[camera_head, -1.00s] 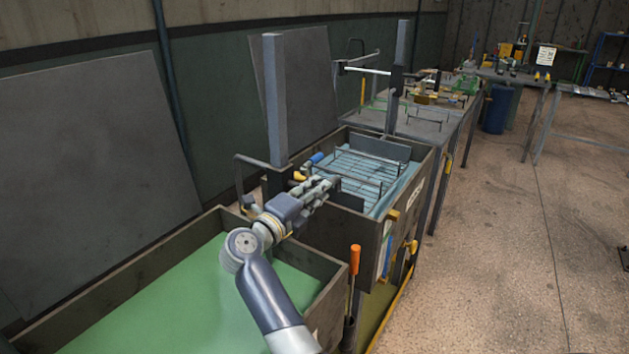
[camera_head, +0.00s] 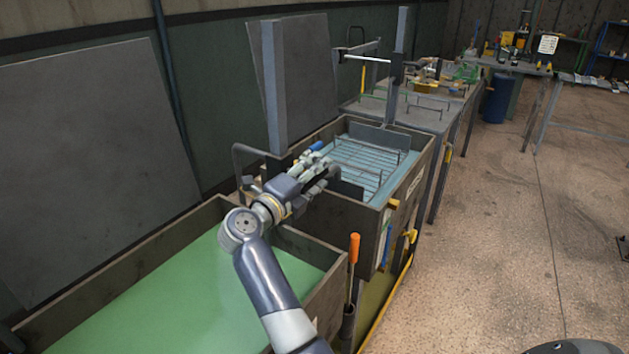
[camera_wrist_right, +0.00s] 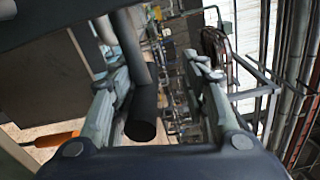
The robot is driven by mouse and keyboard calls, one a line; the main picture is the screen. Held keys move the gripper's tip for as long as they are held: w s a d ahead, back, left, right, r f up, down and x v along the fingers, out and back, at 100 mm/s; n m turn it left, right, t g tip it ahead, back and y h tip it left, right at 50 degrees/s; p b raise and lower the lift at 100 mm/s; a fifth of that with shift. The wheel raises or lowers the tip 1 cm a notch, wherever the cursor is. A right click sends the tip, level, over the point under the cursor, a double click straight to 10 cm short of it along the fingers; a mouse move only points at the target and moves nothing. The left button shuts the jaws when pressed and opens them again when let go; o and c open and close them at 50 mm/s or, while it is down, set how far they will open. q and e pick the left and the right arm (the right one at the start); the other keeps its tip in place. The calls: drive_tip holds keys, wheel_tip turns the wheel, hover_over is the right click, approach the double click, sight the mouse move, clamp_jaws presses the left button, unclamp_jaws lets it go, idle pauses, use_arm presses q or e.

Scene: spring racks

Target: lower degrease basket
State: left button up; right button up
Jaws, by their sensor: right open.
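The wire basket (camera_head: 358,165) sits low inside the open rectangular tank (camera_head: 345,208) with pale blue liquid, its thin handles standing up. A tall grey post (camera_head: 274,90) stands at the tank's near left corner, with a dark bent bar (camera_head: 238,165) beside it. A blue-tipped handle (camera_head: 317,146) shows just beyond my right gripper (camera_head: 322,172), which is at the tank's near end. In the right wrist view my right gripper (camera_wrist_right: 158,80) is open, with a dark round bar (camera_wrist_right: 142,112) between its fingers; contact cannot be told. My left gripper is out of view.
A tank of green liquid (camera_head: 150,290) lies in front, under my right arm. An orange-handled tool (camera_head: 354,250) stands at its right corner. A second post (camera_head: 399,45) with a white bar (camera_head: 365,58) rises behind the basket.

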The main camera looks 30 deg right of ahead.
wheel_tip(320, 180, up, 8)
drive_tip(key=shift+r, duration=0.1)
idle(0.4)
